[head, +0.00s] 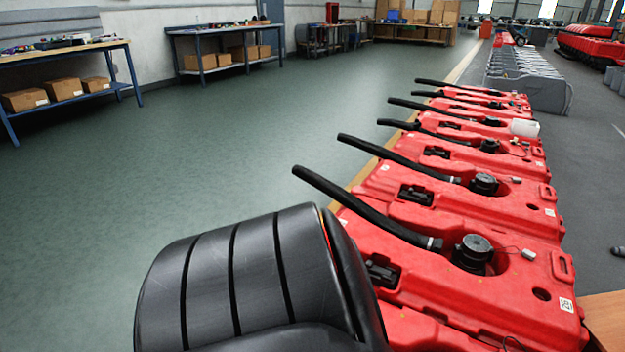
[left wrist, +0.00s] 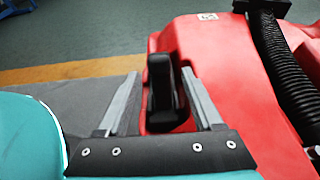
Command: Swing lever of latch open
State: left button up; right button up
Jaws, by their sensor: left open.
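In the left wrist view, a black latch lever (left wrist: 166,96) sits in a recess of a red tank (left wrist: 225,65). My left gripper (left wrist: 160,74) is open, with one grey finger on each side of the lever in the picture. I cannot tell whether a finger touches it. Neither gripper shows in the head view.
A black hose (left wrist: 283,70) runs along the tank right of my left gripper. Workbenches (head: 65,50) line the left wall. The green floor (head: 240,140) between is clear.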

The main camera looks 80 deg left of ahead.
pick_arm(q)
jog(key=b+v, duration=0.1)
jog(key=v, duration=1.3)
jog(key=shift+w+d, duration=0.15)
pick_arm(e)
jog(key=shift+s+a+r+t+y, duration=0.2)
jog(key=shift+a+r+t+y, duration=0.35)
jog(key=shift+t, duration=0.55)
pick_arm(q)
jog(key=shift+r, duration=0.1)
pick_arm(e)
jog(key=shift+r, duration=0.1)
